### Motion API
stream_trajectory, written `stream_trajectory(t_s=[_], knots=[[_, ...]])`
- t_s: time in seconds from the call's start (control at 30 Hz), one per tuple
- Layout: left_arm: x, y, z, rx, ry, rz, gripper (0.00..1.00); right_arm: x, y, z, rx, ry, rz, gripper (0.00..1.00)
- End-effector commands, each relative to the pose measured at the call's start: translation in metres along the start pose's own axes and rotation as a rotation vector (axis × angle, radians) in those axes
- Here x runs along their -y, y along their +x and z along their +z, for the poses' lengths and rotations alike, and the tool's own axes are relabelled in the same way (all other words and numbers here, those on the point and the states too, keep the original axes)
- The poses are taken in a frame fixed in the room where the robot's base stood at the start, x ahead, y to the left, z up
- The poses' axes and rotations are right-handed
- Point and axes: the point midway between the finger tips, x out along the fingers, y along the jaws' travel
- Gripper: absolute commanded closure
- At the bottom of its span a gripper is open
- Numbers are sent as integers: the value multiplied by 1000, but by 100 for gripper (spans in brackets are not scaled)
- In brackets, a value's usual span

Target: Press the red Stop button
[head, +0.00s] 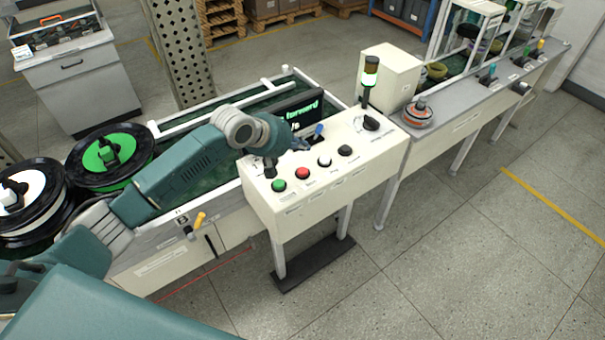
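The red button (303,173) is on the sloped top of the cream control panel (300,205), between a green button (279,186) and a white button (324,161). It shows uncovered; its label is too small to read. My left arm reaches in from the left over the panel's left end. My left gripper (284,150) is behind and a little left of the red button, apart from it in the picture. Its fingers are small, dark and partly hidden by the wrist, so their opening is unclear. My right gripper is out of view.
The panel also carries a black button (345,150), a blue-tipped lever (319,130), a black knob (371,123) and a signal light (370,75). A dark display (300,112) stands behind. Cable spools (112,155) lie at left. Floor in front is clear.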

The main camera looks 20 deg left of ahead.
Motion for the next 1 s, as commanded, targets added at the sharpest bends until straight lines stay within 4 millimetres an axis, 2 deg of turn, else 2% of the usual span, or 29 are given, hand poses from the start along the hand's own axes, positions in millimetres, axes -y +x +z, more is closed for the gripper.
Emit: stream_trajectory(t_s=[0.03, 0.33, 0.6, 1.0], knots=[[9, 9, 3, 0, 1, 0, 100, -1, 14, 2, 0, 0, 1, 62], [33, 35, 13, -1, 0, 0, 100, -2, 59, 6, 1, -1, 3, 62], [45, 47, 18, 0, -1, 0, 100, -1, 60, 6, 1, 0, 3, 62], [45, 48, 18, 0, 0, 0, 100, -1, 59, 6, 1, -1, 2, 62]])
